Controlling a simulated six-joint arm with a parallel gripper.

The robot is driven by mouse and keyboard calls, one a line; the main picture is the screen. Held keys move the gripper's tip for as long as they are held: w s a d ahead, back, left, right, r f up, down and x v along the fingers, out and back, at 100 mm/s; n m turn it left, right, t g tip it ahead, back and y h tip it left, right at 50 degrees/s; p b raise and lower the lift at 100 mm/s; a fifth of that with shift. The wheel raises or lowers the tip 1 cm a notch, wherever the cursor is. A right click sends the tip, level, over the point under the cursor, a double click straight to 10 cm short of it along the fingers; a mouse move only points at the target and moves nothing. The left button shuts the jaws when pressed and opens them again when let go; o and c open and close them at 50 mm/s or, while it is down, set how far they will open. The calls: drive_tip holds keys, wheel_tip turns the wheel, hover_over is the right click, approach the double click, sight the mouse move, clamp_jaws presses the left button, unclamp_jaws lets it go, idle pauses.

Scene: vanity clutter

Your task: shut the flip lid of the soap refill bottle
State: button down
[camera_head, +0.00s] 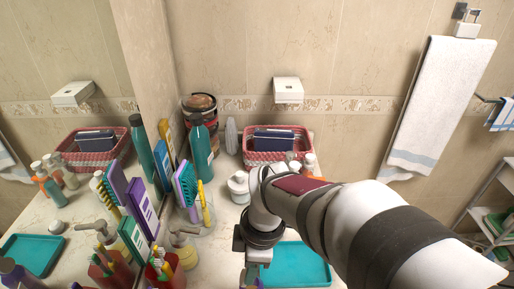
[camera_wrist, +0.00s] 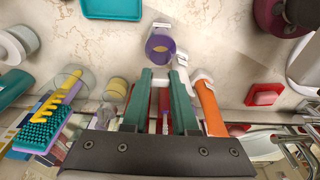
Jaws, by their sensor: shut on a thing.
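The soap refill bottle looks to be the purple one (camera_wrist: 160,47), seen from above in the wrist view just past my fingertips. A white piece stands at its far edge; I cannot tell surely whether this is the flip lid. My gripper (camera_wrist: 160,76) has its two green fingers close together, with a pale part between the tips at the bottle's near side. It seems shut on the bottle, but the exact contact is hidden. In the head view my gripper (camera_head: 250,268) points down, and only a bit of purple (camera_head: 251,283) shows beneath it at the bottom edge.
A teal tray (camera_head: 303,264) lies to the right, behind my arm. Left stand a cup of toothbrushes (camera_head: 162,270), a purple brush (camera_head: 187,183) and a teal bottle (camera_head: 201,145) near the mirror. An orange bottle (camera_wrist: 209,107) stands close right of my fingers in the wrist view.

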drive_tip(key=shift+a+h, duration=0.4)
drive_tip(key=shift+h, duration=0.4)
drive_tip(key=c, duration=0.7)
unclamp_jaws()
drive_tip(key=shift+r, duration=0.1)
wheel_tip(320, 180, up, 16)
drive_tip(key=shift+f, duration=0.15)
